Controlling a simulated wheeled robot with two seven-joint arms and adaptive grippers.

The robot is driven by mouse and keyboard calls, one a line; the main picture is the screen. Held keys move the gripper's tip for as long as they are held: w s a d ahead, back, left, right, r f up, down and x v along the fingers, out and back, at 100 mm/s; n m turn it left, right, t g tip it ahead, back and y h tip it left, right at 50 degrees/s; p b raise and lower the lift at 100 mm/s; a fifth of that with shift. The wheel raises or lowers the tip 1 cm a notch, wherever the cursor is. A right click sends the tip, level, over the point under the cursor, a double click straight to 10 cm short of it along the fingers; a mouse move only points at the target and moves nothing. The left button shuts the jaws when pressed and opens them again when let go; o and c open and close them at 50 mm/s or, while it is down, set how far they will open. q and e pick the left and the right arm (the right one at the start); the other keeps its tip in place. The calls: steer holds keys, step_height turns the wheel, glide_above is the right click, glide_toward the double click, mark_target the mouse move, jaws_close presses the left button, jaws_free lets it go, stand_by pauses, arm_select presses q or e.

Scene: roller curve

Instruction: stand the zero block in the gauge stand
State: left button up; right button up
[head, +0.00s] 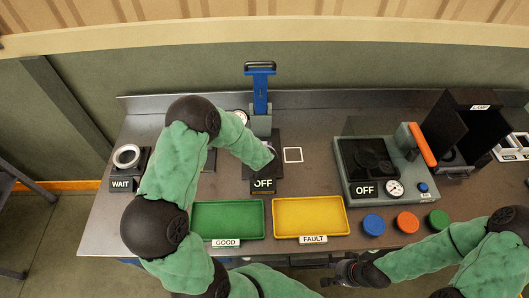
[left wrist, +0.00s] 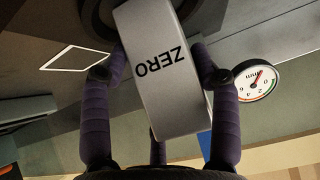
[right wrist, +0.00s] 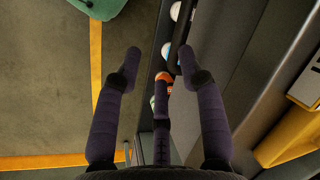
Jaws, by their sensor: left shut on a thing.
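The zero block (left wrist: 158,70) is a pale grey slab lettered ZERO. In the left wrist view my left gripper (left wrist: 157,68) is shut on it, with a finger at each side. The block's far end is at a dark round part of the stand; I cannot tell whether they touch. The gauge stand (head: 260,95) has a blue column and a dark base labelled OFF. Its dial (left wrist: 257,83) shows beside the block. In the head view my left arm hides the block and part of the stand. My right gripper (right wrist: 160,62) is open and empty, low at the bench's front edge.
A green GOOD tray (head: 228,204) and a yellow FAULT tray (head: 310,202) lie in front. A white square outline (head: 293,155) is right of the stand. A ring (head: 127,156) sits at the WAIT stand. A grey machine (head: 352,168) and coloured buttons (head: 406,222) are at right.

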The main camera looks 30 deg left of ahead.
arm_select(q)
steer(key=shift+r, duration=0.1)
steer(key=o, duration=1.8)
steer(key=shift+c, duration=0.2)
steer(key=shift+o, duration=1.1)
steer(key=shift+r+p, duration=4.25)
steer(key=shift+r, duration=0.2)
